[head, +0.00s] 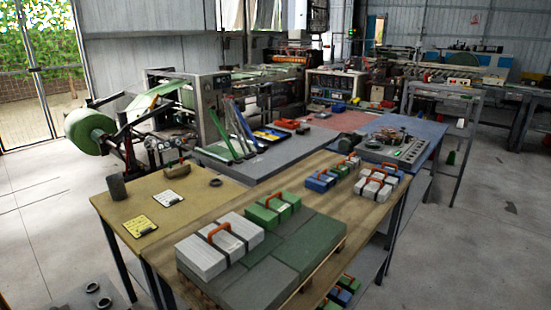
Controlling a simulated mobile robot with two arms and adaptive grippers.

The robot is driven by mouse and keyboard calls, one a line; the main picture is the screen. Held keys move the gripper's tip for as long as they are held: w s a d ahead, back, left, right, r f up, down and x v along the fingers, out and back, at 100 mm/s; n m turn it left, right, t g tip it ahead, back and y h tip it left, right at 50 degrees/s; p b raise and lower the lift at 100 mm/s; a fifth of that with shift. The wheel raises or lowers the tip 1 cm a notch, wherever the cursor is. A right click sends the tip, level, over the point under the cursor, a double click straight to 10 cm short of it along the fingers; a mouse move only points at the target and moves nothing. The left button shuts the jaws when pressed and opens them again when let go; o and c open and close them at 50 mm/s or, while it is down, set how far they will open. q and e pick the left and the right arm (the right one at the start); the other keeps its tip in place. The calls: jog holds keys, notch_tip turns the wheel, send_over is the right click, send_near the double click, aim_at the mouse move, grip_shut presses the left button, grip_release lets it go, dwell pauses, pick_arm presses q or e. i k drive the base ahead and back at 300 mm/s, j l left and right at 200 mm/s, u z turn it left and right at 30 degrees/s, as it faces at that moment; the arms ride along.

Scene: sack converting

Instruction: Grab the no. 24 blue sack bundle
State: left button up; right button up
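Several strapped sack bundles with orange handles stand on the long wooden table. A blue bundle (320,181) lies near the table's middle. Neither of my grippers is in view.
Nearer on the table, a large white bundle (215,255) and a green bundle (272,209) sit on a grey-green layered pallet stack (265,285). More bundles (340,294) lie on a low shelf underneath. A sack machine (200,95) stands behind. The right floor (480,240) is mostly clear.

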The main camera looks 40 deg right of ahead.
aim_at(393, 172)
jog(key=z, duration=2.2)
jog(key=i+l+u, duration=0.1)
jog(key=i, duration=0.25)
jog(key=i+l+u, duration=0.15)
jog(key=i+l, duration=0.05)
jog(key=i, duration=0.1)
